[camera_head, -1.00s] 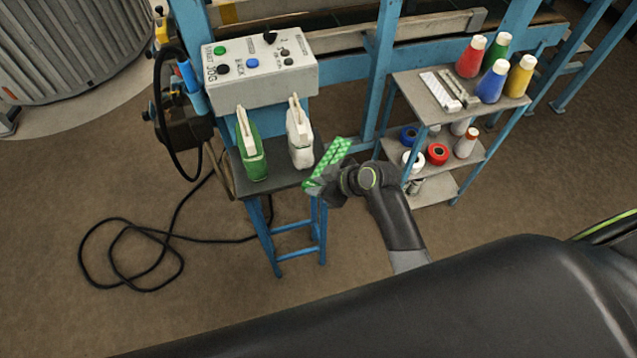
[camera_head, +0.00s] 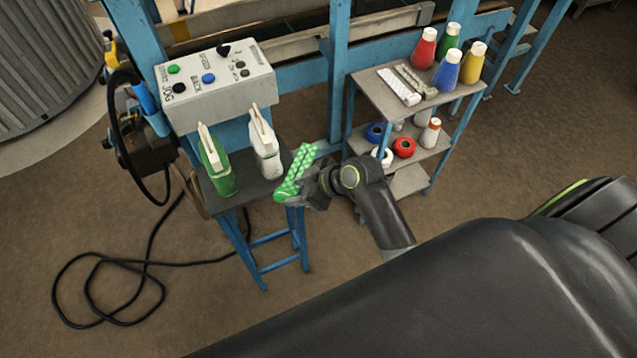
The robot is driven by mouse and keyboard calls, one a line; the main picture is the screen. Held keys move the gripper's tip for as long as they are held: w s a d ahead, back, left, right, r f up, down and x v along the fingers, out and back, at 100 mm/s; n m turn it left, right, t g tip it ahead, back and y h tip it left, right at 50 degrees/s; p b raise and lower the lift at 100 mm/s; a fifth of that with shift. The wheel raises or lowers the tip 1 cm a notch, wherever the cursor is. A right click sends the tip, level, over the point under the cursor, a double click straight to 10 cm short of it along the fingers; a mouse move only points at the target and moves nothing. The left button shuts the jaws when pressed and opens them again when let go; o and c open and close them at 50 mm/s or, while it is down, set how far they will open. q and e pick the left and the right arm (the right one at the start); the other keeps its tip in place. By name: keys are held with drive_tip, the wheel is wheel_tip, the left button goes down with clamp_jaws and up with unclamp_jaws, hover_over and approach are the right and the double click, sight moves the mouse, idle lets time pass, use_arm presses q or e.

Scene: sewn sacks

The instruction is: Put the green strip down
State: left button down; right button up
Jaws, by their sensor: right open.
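The green strip (camera_head: 295,172), a bumpy bright green bar, stands tilted at the right edge of the small dark-topped stand (camera_head: 236,196). My right gripper (camera_head: 302,187) is open, with its fingers right at the strip's lower right side. The fingers are small and dark here, and I cannot tell whether they touch the strip or whether the strip rests on the stand. My left gripper is not in view.
A control box (camera_head: 215,92) is behind. A shelf cart (camera_head: 368,88) with cones and two pale strips is at right. A black cable lies on the floor.

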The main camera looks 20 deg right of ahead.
drive_tip(key=v, duration=0.8)
drive_tip(key=shift+r+b, duration=0.25)
drive_tip(key=shift+b, duration=0.05)
drive_tip(key=shift+s+d, duration=0.15)
drive_tip(key=s+d+f+m+g+h, duration=0.1)
drive_tip(key=s+d+f+m+h, duration=0.15)
drive_tip(key=f, duration=0.75)
drive_tip(key=s+d+f+m+h, duration=0.1)
drive_tip(key=s+d+f+m, duration=0.2)
drive_tip(key=f, duration=0.6)
drive_tip(key=s+d+f+m+g+h, duration=0.15)
drive_tip(key=d+f, duration=0.25)
drive_tip(key=f, duration=0.6)
drive_tip(key=s+d+f+m+g+h, duration=0.1)
drive_tip(key=s+d+f+m, duration=0.1)
drive_tip(key=s+f, duration=0.8)
drive_tip(key=shift+s+d+h, duration=0.3)
drive_tip(key=shift+s+h, duration=0.1)
drive_tip(key=shift+s, duration=0.75)
drive_tip(key=shift+o, duration=0.6)
drive_tip(key=s+f+g, duration=0.1)
drive_tip(key=s+f, duration=0.2)
drive_tip(key=s, duration=0.4)
drive_tip(key=s+f, duration=0.2)
drive_tip(key=s, duration=0.6)
drive_tip(key=shift+a+f+m+g+h, duration=0.3)
drive_tip(key=shift+a+f+g, duration=0.05)
drive_tip(key=shift+f, duration=0.05)
